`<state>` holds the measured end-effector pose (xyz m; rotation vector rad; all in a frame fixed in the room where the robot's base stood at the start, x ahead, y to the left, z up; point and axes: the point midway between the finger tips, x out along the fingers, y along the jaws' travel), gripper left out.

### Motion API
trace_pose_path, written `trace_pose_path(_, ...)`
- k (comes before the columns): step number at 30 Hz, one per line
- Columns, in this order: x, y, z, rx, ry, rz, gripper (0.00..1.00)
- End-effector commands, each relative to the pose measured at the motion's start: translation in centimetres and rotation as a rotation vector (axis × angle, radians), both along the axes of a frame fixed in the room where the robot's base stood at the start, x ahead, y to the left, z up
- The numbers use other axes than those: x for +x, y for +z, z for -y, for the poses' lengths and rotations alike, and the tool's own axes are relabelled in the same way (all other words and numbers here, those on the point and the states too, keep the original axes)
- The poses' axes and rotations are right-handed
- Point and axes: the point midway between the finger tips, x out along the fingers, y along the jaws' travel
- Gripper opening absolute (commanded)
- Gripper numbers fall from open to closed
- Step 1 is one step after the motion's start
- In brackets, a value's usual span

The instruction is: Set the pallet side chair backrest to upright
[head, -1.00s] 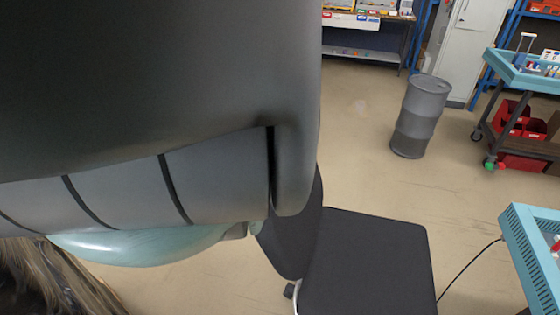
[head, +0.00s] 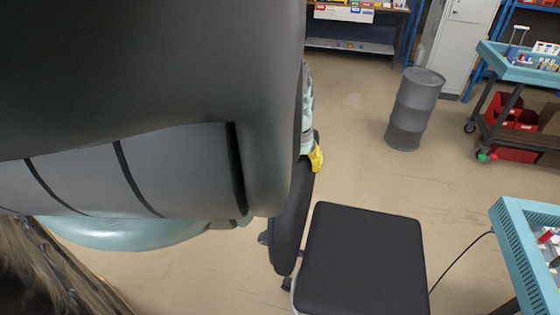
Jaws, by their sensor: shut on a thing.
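The chair stands at the lower middle, with a flat dark seat (head: 362,262) and a dark backrest (head: 291,222) on its left side. The backrest shows nearly edge-on, as a narrow panel rising from beside the seat and tilted slightly right at its top. My gripper (head: 316,156) shows only in part, as a yellow piece at the backrest's top edge, and is shut on it. My arm hides the rest of the gripper, and the fingertips are not clearly seen.
A grey drum (head: 415,108) stands on open floor behind the chair. A blue cart (head: 520,70) with red bins below is at the right. A blue-edged table (head: 515,245) is close at the lower right, with a black cable running from it. My arm covers the upper left.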

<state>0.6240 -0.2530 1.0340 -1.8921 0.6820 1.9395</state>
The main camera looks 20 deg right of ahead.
Motion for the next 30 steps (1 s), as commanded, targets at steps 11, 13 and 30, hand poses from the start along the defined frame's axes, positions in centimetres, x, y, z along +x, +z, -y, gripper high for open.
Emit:
trace_pose_path(11,-0.4,-0.3,0.2,-0.004,0.000,-0.011,0.82)
trace_pose_path(13,-0.4,-0.3,0.1,-0.003,0.000,-0.010,0.90)
trace_pose_path(30,0.0,1.8,-0.1,-0.003,0.000,-0.008,0.91)
